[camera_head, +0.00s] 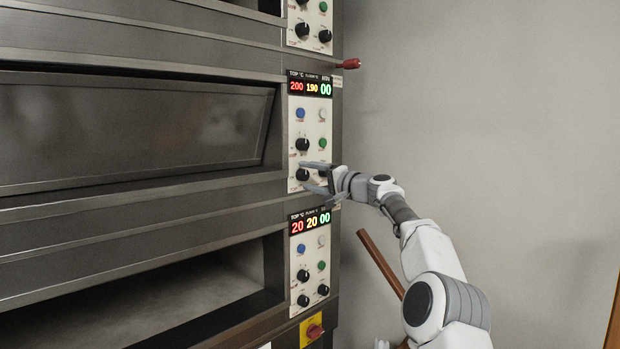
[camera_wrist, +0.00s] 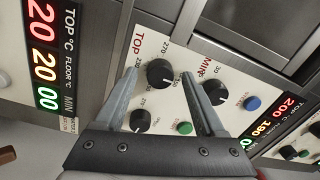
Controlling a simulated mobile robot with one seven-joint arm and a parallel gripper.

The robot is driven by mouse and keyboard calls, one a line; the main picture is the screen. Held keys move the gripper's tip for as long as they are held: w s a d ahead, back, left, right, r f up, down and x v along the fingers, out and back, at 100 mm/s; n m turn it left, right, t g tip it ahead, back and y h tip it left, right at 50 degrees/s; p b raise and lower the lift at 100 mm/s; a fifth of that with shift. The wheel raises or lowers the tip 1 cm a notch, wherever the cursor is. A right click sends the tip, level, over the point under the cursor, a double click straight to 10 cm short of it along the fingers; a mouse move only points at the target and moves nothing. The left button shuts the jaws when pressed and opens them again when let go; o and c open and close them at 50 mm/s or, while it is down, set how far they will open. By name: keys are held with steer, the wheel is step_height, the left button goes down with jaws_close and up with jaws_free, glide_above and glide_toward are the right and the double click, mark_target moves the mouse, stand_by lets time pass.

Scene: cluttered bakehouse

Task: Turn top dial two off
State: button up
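The top dial (camera_head: 303,174) is a black knob at the lower left of the middle oven deck's control panel (camera_head: 311,118). In the wrist view this dial (camera_wrist: 160,73) is large, beside the printed word TOP. My gripper (camera_head: 304,176) is open, with one finger on each side of the dial. In the wrist view a gap shows between each fingertip and the dial, and my gripper (camera_wrist: 159,77) holds nothing. The middle display (camera_head: 311,88) reads 200, 190 and 00. I cannot read the dial's exact setting.
The minutes knob (camera_wrist: 217,92) is close beside one finger. A smaller black knob (camera_wrist: 139,121), a green button (camera_wrist: 184,127) and a blue button (camera_wrist: 252,103) are nearby. The lower panel's display (camera_head: 310,221) reads 20, 20, 00. A red handle (camera_head: 348,64) sticks out above the panel.

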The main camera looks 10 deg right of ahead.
steer(key=shift+s+d+f+b, duration=0.1)
steer(key=shift+s+d+b, duration=0.25)
steer(key=shift+b, duration=0.1)
steer(key=b+v, duration=0.6)
steer(key=v, duration=1)
steer(key=shift+s, duration=0.2)
steer(key=shift+d, duration=0.1)
